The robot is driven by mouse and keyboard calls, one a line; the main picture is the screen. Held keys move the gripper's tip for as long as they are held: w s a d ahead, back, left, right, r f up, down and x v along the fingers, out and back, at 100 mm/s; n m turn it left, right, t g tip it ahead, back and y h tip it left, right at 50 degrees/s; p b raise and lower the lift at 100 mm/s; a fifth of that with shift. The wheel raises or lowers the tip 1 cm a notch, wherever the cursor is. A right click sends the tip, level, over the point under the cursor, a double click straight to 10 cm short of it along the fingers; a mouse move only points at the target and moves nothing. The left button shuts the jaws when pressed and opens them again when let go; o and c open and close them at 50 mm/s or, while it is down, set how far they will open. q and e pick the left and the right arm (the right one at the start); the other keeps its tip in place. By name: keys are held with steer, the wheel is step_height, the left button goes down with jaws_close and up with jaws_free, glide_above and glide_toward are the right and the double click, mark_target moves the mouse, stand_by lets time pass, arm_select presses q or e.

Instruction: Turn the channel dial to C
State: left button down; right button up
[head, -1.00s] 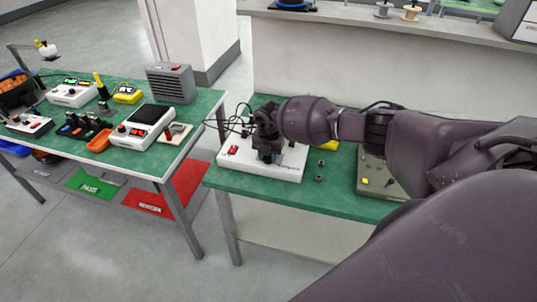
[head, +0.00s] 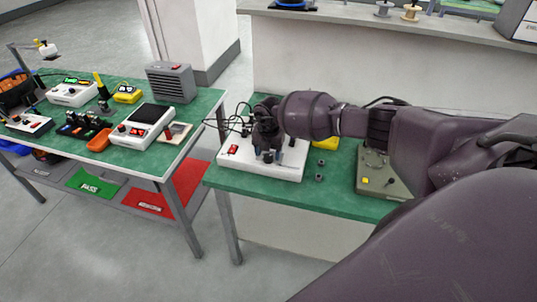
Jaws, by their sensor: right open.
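A white box (head: 231,163) with a red switch (head: 233,149) stands on the green-topped bench at centre. My right gripper (head: 268,151) is open and points down over the box's top. A small dark dial (head: 268,158) shows at the fingertips, mostly hidden by the gripper. I cannot tell whether the fingers touch it, and no letter marks are readable. My left gripper is not in view.
An olive panel (head: 384,184) sits further right, partly under my arm. Dark cables run behind the box. Another bench (head: 160,168) with instruments stands left.

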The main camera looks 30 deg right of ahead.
mark_target(268, 156)
step_height(268, 156, up, 9)
steer(key=shift+r, duration=0.2)
stand_by(0.6)
